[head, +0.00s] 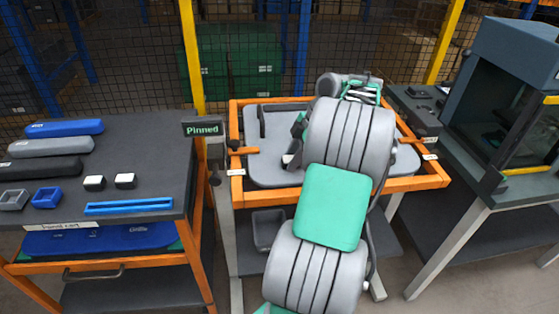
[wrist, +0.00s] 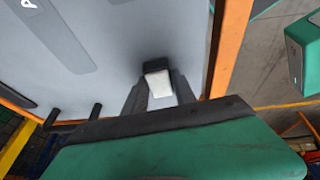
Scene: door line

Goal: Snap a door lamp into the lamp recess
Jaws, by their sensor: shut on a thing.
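The door lamp (wrist: 160,88), a small white block with a black end, is held between the dark fingers of my gripper (wrist: 158,92) in the wrist view. Its black end faces the grey door panel (wrist: 125,40), at or very close to the surface; I cannot tell whether it touches. The lamp recess is not visible. In the head view, the door panel (head: 270,174) lies in an orange frame, and my arm covers its middle and right. My gripper (head: 291,160) is over the panel there, its held lamp too small to make out. Two more lamps (head: 95,182) (head: 125,180) stand on the left table.
The left table (head: 150,150) carries blue, grey and black long parts, small square parts and a blue strip (head: 130,207). The orange frame (head: 300,200) rims the panel, with a "Pinned" sign (head: 202,128) at its left. A glass-sided cabinet (head: 515,110) stands right.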

